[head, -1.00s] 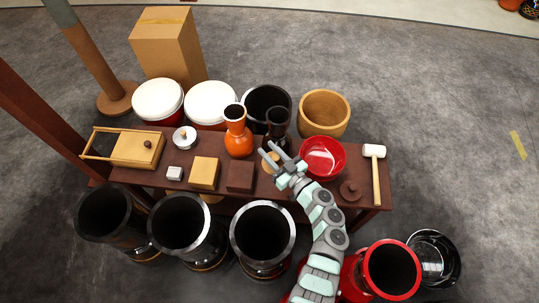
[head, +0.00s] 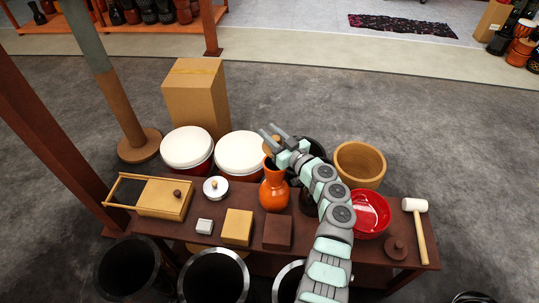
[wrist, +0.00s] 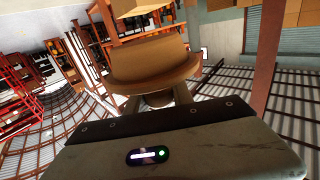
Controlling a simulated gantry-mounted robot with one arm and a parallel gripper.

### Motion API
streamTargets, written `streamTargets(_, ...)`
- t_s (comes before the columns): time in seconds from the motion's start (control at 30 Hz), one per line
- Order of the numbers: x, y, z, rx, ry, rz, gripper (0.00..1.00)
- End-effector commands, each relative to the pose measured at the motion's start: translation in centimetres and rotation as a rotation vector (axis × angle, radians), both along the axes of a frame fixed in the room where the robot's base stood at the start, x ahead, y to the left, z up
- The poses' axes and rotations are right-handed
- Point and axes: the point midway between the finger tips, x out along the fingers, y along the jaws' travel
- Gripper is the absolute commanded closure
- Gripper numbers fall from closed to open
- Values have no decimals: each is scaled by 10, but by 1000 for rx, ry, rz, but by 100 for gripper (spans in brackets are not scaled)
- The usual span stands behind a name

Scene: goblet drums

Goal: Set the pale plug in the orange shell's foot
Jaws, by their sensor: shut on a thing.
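The orange shell (head: 273,192) stands on the dark bench in the head view, its round body low and its narrow open end up. My gripper (head: 273,132) is shut on the pale plug (head: 270,146), a tan round piece held above and just beyond the shell's open end. In the wrist view the plug (wrist: 155,62) fills the space between the fingers, with a wide flared rim and a narrower part beyond it. The fingertips are mostly hidden behind it.
The bench (head: 345,253) also carries a red bowl (head: 370,213), a mallet (head: 417,230), small blocks and a lidded wooden box (head: 150,196). White-topped drums (head: 240,153) and a wooden drum (head: 360,163) stand behind. A dark shell right of the orange one is partly hidden by my arm.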

Motion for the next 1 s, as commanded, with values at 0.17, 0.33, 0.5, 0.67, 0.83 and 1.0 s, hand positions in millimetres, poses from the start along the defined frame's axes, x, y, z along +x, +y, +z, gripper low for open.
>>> streamTargets(0.17, 4, 0, -4, 0, 1, -1, 100)
streamTargets(0.33, 3, 0, -21, -1, 1, -1, 100)
streamTargets(0.5, 3, 0, -40, 0, 3, -1, 100)
streamTargets(0.67, 3, 0, -50, -1, 1, 0, 100)
streamTargets(0.83, 3, 0, -54, -1, -1, -1, 100)
streamTargets(1.0, 3, 0, -54, 0, -1, -1, 100)
